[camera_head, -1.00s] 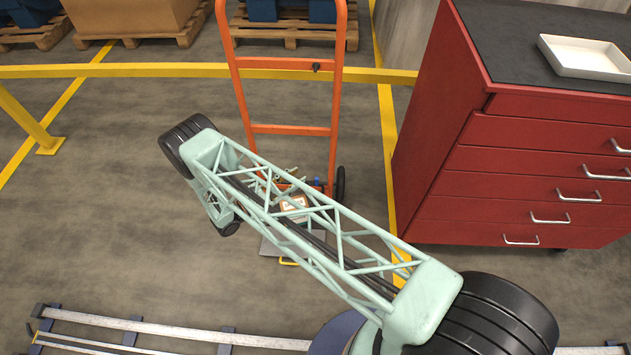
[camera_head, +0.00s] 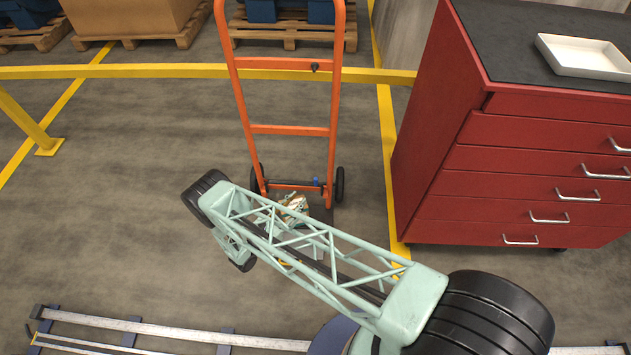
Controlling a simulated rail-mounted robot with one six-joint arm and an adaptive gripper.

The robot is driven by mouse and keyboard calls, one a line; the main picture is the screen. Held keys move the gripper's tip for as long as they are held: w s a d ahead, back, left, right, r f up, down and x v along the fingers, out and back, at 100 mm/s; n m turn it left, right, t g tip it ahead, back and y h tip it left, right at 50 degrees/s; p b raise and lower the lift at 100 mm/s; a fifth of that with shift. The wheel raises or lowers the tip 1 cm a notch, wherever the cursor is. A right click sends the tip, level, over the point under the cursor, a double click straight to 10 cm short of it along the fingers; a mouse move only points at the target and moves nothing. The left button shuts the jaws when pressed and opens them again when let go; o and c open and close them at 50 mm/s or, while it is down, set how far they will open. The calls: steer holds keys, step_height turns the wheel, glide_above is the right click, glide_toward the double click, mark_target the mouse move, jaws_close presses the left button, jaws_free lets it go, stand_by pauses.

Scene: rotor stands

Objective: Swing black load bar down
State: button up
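An orange hand truck (camera_head: 290,130) stands upright beyond my pale green arm. A small black fitting (camera_head: 315,67) sits near the right upright, in front of the yellow rail. My arm crosses in front of the truck's foot and hides part of it.
A red drawer cabinet (camera_head: 510,175) with a white tray (camera_head: 586,57) on top stands on the right. A yellow rail (camera_head: 130,70) runs behind the truck, with pallets (camera_head: 135,36) beyond. A small brown and white item (camera_head: 296,203) shows low at the truck. Floor at left is clear.

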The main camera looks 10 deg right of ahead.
mark_target(316, 180)
steer(key=shift+w+d, duration=0.1)
steer(key=shift+d, duration=0.05)
steer(key=shift+b+x, duration=1.15)
steer(key=shift+x, duration=5.55)
steer(key=shift+w, duration=0.1)
steer(key=shift+c, duration=0.5)
jaws_close()
